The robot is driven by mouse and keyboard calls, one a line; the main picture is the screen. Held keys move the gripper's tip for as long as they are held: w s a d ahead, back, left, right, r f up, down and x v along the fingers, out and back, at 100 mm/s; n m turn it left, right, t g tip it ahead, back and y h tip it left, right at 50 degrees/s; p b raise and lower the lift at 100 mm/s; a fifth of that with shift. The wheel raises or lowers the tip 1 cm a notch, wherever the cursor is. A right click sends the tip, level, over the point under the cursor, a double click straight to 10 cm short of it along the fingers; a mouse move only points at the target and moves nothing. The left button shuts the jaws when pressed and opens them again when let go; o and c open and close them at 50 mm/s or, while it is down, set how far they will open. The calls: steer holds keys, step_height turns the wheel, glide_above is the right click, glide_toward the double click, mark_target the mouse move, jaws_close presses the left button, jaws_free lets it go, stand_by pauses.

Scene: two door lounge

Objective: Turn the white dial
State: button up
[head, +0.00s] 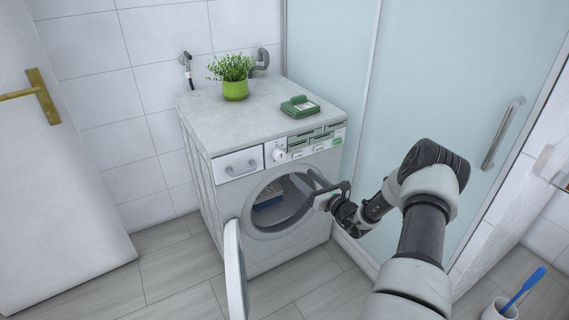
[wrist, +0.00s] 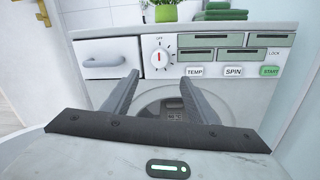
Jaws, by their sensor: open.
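The white dial (head: 279,155) is on the washing machine's front panel, right of the detergent drawer. In the wrist view the dial (wrist: 159,58) is round with a red pointer line, which stands roughly upright below the OFF mark. My gripper (head: 314,182) is in front of the machine, below and to the right of the dial. In the wrist view my gripper (wrist: 160,84) is open and empty, its two fingers pointing toward the panel with the dial beyond and above the gap. The fingers appear apart from the dial.
The washing machine (head: 196,160) has its round door (head: 235,270) swung open to the left. The drawer (head: 238,163) is closed. A glass shower wall (head: 400,100) is close on the right. Floor is clear at front left.

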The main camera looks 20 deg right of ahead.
mark_target(281, 158)
steer(key=b+x, duration=0.2)
steer(key=x, duration=1)
steer(key=shift+w, duration=0.2)
steer(key=shift+a, duration=0.1)
steer(key=c, duration=1.1)
